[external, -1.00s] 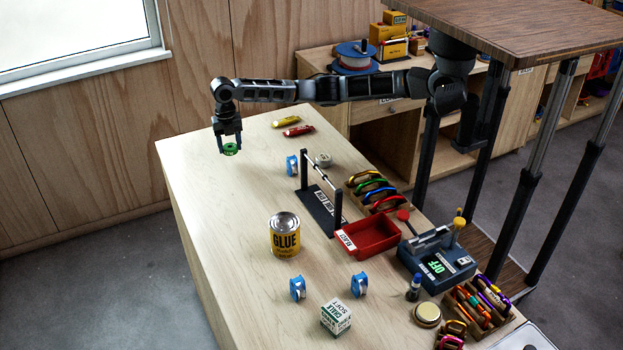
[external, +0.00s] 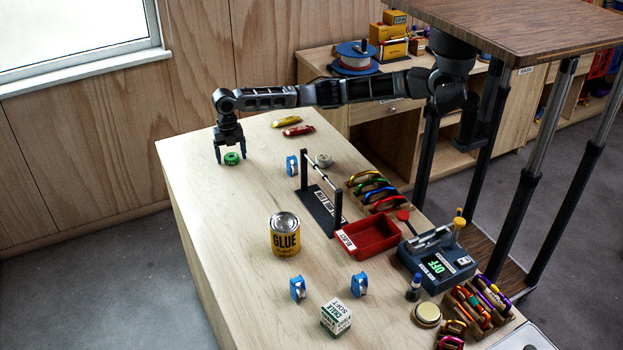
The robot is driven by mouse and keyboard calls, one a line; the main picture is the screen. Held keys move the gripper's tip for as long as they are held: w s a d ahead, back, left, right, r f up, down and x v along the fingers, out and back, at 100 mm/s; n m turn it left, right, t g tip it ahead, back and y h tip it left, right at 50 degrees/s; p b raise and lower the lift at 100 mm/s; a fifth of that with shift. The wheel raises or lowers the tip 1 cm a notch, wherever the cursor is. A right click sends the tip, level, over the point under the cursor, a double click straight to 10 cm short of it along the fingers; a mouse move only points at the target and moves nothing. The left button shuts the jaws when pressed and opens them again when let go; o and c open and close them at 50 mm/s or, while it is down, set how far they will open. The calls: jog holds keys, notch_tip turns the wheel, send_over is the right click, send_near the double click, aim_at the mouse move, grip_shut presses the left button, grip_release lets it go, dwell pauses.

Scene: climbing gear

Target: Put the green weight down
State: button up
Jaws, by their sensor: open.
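The green weight (external: 232,159) is a small green disc-like piece at the far left end of the wooden table (external: 222,215). It appears to rest on the tabletop. My gripper (external: 231,160) points down over it with its fingers spread, one on each side of the weight. A gap shows between the weight and the fingers. The underside of the weight is too small to make out.
Yellow and red tubes (external: 287,121) lie behind, to the right. A blue pulley-like piece (external: 292,166) and a black rack (external: 320,205) stand right of my gripper. A glue can (external: 285,236) stands nearer the camera. The table between can and weight is clear.

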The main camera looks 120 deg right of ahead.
aim_at(227, 155)
notch_tip(227, 155, up, 12)
jog(key=shift+r+b, duration=0.15)
jog(key=shift+b, duration=0.25)
dwell(0.3)
